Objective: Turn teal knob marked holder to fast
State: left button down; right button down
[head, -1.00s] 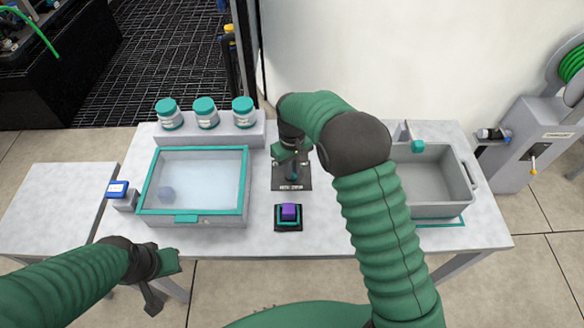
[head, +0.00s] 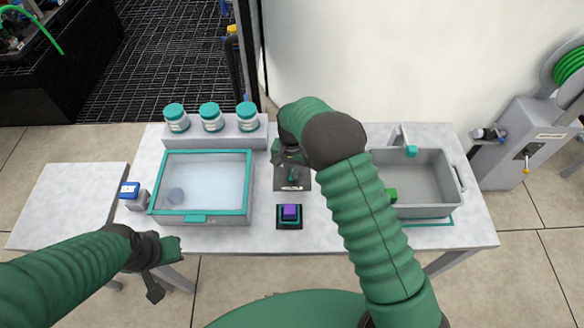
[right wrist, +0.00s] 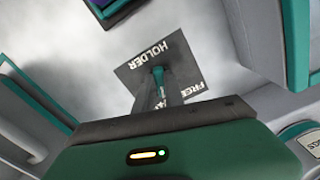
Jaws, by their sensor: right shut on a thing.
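The teal knob (head: 292,174) stands on a dark plate (head: 293,186) at the middle of the table. In the right wrist view the teal knob (right wrist: 158,78) shows beside the word HOLDER on the plate (right wrist: 135,66). A second label, partly hidden by my gripper, seems to read FREE; other letters are cut off. My right gripper (head: 290,161) comes down over the plate and is shut on the knob; in the right wrist view its fingers (right wrist: 170,100) hide the knob's lower part. My left gripper (head: 160,268) hangs off the table's front left; its jaw opening is unclear.
A purple button (head: 290,211) sits just in front of the plate. A teal-rimmed tray (head: 202,219) lies to the left, with several teal-lidded jars (head: 212,117) on a ledge behind. A grey tote (head: 430,211) stands to the right, partly behind my right arm.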

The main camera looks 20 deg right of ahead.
aim_at(291, 173)
jog(key=shift+w+r+m+p, duration=0.1)
jog(key=shift+m+p, duration=0.5)
jog(key=shift+m, duration=1)
jog(key=c, duration=1.4)
grip_release()
jog(key=shift+c, duration=0.2)
jog(key=shift+a, duration=0.1)
notch_tip(291, 173, up, 17)
jog(key=shift+f, duration=0.2)
